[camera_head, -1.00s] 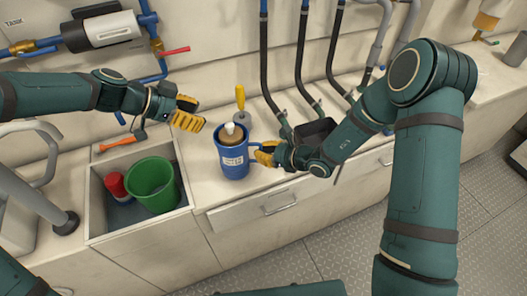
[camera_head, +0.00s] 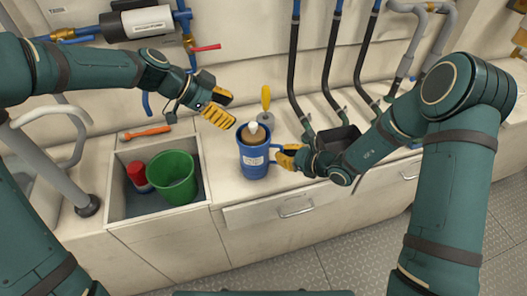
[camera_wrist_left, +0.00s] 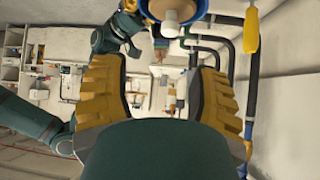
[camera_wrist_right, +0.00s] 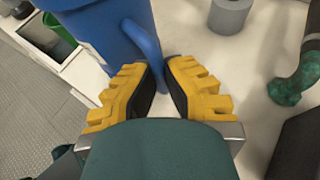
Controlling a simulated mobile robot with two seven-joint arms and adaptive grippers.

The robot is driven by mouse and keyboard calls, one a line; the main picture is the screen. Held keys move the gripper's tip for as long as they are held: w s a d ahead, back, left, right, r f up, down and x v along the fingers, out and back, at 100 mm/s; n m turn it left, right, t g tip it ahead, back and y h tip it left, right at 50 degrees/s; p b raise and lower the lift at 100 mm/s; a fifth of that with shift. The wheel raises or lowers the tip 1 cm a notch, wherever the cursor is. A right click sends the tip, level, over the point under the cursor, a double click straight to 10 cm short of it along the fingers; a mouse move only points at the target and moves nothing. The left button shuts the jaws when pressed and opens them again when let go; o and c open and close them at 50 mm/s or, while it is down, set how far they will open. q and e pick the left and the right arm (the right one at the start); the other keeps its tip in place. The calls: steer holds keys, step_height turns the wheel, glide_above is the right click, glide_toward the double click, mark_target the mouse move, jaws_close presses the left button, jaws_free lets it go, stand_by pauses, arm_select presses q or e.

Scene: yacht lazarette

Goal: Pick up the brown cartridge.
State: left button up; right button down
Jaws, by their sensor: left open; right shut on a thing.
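The brown cartridge (camera_head: 259,151) sits upright inside a blue mug-like housing (camera_head: 255,171) on the counter; only its upper part and white top (camera_head: 254,127) show. In the left wrist view the cartridge (camera_wrist_left: 172,8) is cut by the top edge. My left gripper (camera_head: 232,109) is open and empty, above and left of the cartridge, apart from it. My right gripper (camera_head: 283,153) is shut on the housing's handle at its right side. The right wrist view shows the handle (camera_wrist_right: 142,42) at the fingertips and the housing (camera_wrist_right: 100,35) beside them.
Left of the housing is a sunken bin (camera_head: 118,190) with a green bucket (camera_head: 172,180) and a red container (camera_head: 137,175). An orange tool (camera_head: 146,132) lies behind it. A yellow-handled tool (camera_head: 265,97) stands behind the housing. A black tray (camera_head: 338,139) and hoses (camera_head: 330,65) are to the right.

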mark_target(253, 124)
arm_select(q)
steer(key=w+d+r+m+g+y, duration=0.2)
steer(key=d+r+m+y, duration=0.25)
steer(key=y, duration=0.35)
steer(key=shift+m, duration=0.35)
steer(key=f, duration=0.4)
steer(key=d+f, duration=0.1)
steer(key=f, duration=0.2)
steer(key=shift+d, duration=0.1)
steer(key=shift+w+d+f, duration=0.1)
steer(key=shift+d+f, duration=0.05)
steer(key=shift+f, duration=1.2)
steer(key=shift+w+d+f, duration=0.1)
steer(key=shift+f, duration=1.25)
steer(key=shift+c, duration=0.4)
jaws_close()
